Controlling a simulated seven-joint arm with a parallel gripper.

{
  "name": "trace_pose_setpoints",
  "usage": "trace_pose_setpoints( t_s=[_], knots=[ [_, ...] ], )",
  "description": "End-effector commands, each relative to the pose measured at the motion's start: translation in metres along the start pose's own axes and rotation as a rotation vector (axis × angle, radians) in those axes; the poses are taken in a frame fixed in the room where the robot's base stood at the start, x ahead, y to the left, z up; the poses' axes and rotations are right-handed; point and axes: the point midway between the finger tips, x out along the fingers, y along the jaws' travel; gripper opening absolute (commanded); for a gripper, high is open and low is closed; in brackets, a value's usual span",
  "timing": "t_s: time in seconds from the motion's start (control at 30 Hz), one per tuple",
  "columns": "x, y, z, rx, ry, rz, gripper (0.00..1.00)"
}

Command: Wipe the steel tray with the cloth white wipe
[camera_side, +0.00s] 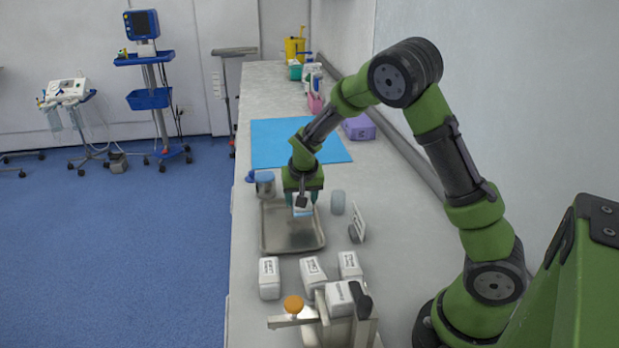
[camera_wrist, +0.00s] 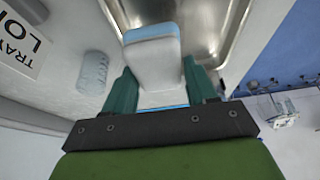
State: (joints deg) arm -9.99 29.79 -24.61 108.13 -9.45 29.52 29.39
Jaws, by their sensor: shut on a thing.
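The steel tray (camera_side: 290,240) lies on the counter in the side view, empty where it shows. Part of it also shows at the top of the wrist view (camera_wrist: 232,28). My gripper (camera_side: 301,199) is over the far right part of the tray, pointing down. It is shut on the white wipe (camera_side: 302,211), a white block-like pad with a light blue end. In the wrist view the wipe (camera_wrist: 153,64) sits between my two green fingers (camera_wrist: 160,90). I cannot tell whether the wipe touches the tray floor.
A clear cylinder (camera_side: 338,202) and a small sign (camera_side: 358,222) stand right of the tray. A metal cup (camera_side: 265,184) is at its far left. Several white labelled containers (camera_side: 313,271) stand in front. A blue mat (camera_side: 275,142) lies behind.

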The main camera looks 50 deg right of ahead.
Motion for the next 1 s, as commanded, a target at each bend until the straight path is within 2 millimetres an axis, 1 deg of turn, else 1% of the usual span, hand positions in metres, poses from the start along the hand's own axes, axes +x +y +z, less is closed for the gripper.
trace_pose_setpoints(
  t_s=[0.03,0.13,0.53,0.83,1.0],
  knots=[
    [-0.004,-0.001,-0.002,0.001,0.002,-0.002,0.32],
    [-0.008,0.000,-0.004,0.000,0.000,-0.001,0.32],
    [-0.012,-0.001,-0.005,-0.001,0.001,-0.001,0.32],
    [-0.034,-0.001,-0.015,0.000,0.003,-0.003,0.32],
    [-0.037,0.000,-0.015,-0.001,0.000,0.000,0.32]
  ],
)
